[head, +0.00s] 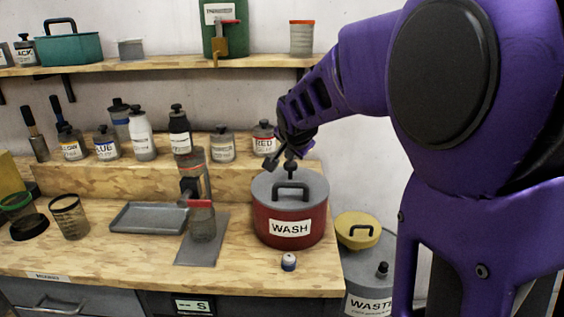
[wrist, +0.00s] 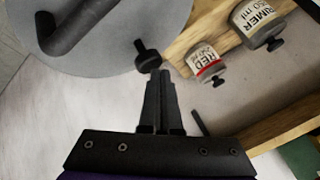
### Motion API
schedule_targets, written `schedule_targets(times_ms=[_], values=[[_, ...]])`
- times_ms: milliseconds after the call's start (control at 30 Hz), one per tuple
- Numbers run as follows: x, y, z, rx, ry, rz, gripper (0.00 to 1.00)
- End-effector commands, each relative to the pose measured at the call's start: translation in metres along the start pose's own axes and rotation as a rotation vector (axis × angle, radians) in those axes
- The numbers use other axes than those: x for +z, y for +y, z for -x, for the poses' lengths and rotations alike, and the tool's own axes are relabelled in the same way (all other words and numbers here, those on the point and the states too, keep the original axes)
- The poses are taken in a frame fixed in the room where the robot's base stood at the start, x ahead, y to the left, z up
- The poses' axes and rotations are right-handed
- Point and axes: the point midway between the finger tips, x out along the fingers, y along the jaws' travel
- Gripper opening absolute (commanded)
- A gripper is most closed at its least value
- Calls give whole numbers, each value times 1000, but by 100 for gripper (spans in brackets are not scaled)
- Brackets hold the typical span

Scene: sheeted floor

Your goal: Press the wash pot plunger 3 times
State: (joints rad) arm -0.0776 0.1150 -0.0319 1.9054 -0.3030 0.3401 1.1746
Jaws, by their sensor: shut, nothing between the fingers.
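The wash pot (head: 289,226) is a red pot with a grey lid, a black handle and a white WASH label, standing upright on the bench. Its black plunger knob (head: 290,167) rises from the back of the lid. In the wrist view the plunger (wrist: 147,57) shows at the lid's edge, just beyond my fingertips. My gripper (head: 279,160) is shut and empty, beside and slightly above the plunger. In the wrist view the gripper's fingers (wrist: 160,82) are together, and their tips overlap the plunger's knob in the picture. I cannot tell whether they touch it.
A red-labelled bottle (head: 264,137) stands on the raised step behind the pot, close to my gripper. A grey tray (head: 149,217) and cups are to the left. A yellow-lidded waste can (head: 357,230) stands right of the bench. The shelf (head: 160,64) runs above.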

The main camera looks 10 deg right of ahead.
Motion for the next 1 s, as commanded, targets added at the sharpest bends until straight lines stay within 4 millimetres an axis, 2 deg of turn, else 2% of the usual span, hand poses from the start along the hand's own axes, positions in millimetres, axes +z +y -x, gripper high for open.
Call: schedule_targets(times_ms=[1000], values=[[7,7,-9,2,-2,0,0]])
